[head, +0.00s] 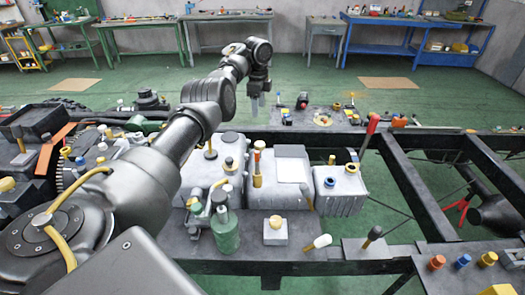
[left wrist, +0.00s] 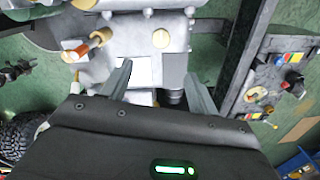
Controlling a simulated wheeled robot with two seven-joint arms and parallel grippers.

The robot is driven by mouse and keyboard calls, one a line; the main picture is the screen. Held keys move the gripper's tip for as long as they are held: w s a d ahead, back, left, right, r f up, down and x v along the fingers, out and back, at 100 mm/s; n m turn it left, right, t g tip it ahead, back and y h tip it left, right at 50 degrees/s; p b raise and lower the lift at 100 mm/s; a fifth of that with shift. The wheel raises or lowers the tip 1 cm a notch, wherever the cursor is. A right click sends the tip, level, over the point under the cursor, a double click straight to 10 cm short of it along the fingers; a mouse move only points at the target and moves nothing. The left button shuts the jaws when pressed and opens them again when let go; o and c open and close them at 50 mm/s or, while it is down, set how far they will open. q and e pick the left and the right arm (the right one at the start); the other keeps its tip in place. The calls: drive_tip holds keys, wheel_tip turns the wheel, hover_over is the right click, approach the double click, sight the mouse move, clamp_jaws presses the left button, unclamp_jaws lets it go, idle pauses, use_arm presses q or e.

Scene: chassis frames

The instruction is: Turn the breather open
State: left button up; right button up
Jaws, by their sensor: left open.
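My left gripper (head: 259,104) is open and empty, pointing down above the far side of the grey housings on the chassis frame. In the left wrist view its two fingers (left wrist: 158,88) stand apart. A dark round fitting (left wrist: 176,97) shows between them, close to the right finger; I cannot tell if it touches. I cannot tell for sure which fitting is the breather. My right gripper is not in view.
A grey housing with blue and yellow caps (head: 341,188) stands right of centre. A green bottle-shaped part (head: 224,230) stands at the front. A red-topped lever (head: 372,124) rises near the dark frame rail (head: 415,185). Workbenches line the far wall; green floor between is mostly clear.

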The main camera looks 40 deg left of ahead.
use_arm(q)
drive_tip(key=b, duration=0.5)
hover_over(260, 144)
wheel_tip(260, 144, down, 7)
wheel_tip(260, 144, down, 10)
drive_tip(key=shift+a+f, duration=0.1)
drive_tip(key=shift+f, duration=0.05)
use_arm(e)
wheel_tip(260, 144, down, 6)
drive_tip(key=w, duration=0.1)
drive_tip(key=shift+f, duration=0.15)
use_arm(q)
drive_tip(key=shift+c, duration=0.4)
